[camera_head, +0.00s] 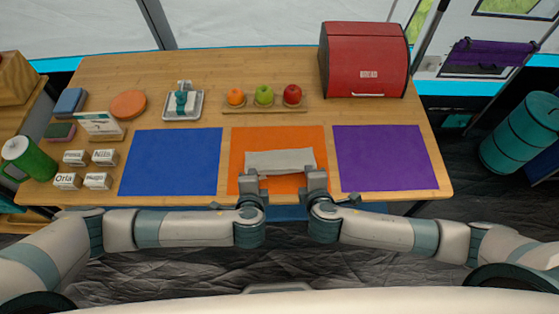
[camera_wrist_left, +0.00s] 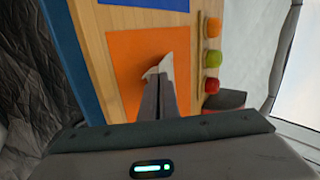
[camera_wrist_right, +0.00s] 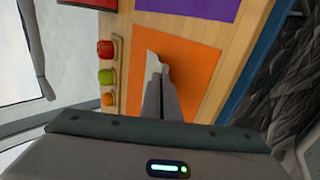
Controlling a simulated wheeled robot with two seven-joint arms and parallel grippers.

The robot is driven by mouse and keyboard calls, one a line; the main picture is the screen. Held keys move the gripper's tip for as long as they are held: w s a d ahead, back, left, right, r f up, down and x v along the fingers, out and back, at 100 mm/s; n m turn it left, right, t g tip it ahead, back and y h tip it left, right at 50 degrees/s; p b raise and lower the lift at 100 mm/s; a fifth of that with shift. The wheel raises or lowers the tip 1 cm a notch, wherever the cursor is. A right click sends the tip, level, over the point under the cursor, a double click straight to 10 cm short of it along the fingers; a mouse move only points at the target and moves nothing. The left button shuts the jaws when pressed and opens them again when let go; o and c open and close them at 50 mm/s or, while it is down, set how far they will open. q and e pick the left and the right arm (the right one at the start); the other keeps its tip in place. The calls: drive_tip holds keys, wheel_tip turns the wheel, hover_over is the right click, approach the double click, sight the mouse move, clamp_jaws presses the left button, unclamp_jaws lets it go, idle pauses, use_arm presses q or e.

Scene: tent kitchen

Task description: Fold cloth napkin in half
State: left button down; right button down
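The pale grey cloth napkin (camera_head: 280,160) shows as a narrow strip over the orange mat (camera_head: 237,150). My left gripper (camera_head: 250,175) is at its near left corner, fingers closed together on the cloth. In the left wrist view the napkin (camera_wrist_left: 167,64) shows at the fingertips (camera_wrist_left: 159,78). My right gripper (camera_head: 316,174) is at its near right corner, also closed on the cloth. In the right wrist view the napkin (camera_wrist_right: 153,63) shows at the fingertips (camera_wrist_right: 159,72). The wrist views show only a small part of the napkin; the fingers hide some of it.
A blue mat (camera_head: 172,160) lies left and a purple mat (camera_head: 386,157) right. Behind are a board with an orange (camera_head: 236,96), a green apple (camera_head: 264,94) and a red apple (camera_head: 292,94), and a red bread box (camera_head: 364,60). Small labelled boxes (camera_head: 98,181) stand left.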

use_arm(q)
drive_tip(key=c, duration=1.7)
unclamp_jaws()
use_arm(e)
drive_tip(key=c, duration=1.7)
unclamp_jaws()
use_arm(q)
drive_tip(key=shift+s, duration=0.1)
